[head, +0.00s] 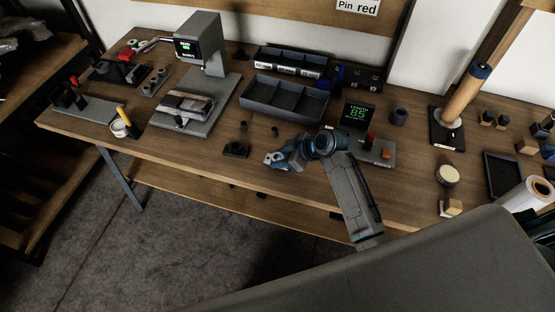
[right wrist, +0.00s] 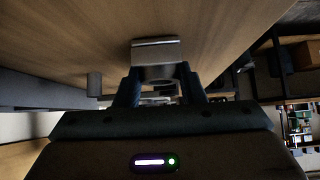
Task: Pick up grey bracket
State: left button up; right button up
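The grey bracket (right wrist: 157,58) is in the middle of the right wrist view, a light metal piece with a flat plate and a rounded opening below it. In the head view it shows as a small pale piece (head: 271,158) at the tip of my right gripper (head: 278,160). The two dark fingers of my right gripper (right wrist: 158,88) stand on either side of the bracket with no clear gap, so they look shut on it. The bracket is low over or on the workbench (head: 205,157); which one I cannot tell. My left gripper is not in view.
A small black block (head: 236,149) lies left of the gripper. A dark divided tray (head: 284,103) stands behind it. A display reading 85 (head: 358,115) and its grey base are to the right. A press-like device (head: 200,75) stands further left. The bench's front edge is close.

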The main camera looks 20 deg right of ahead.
jog(key=c, duration=0.4)
jog(key=shift+r, duration=0.1)
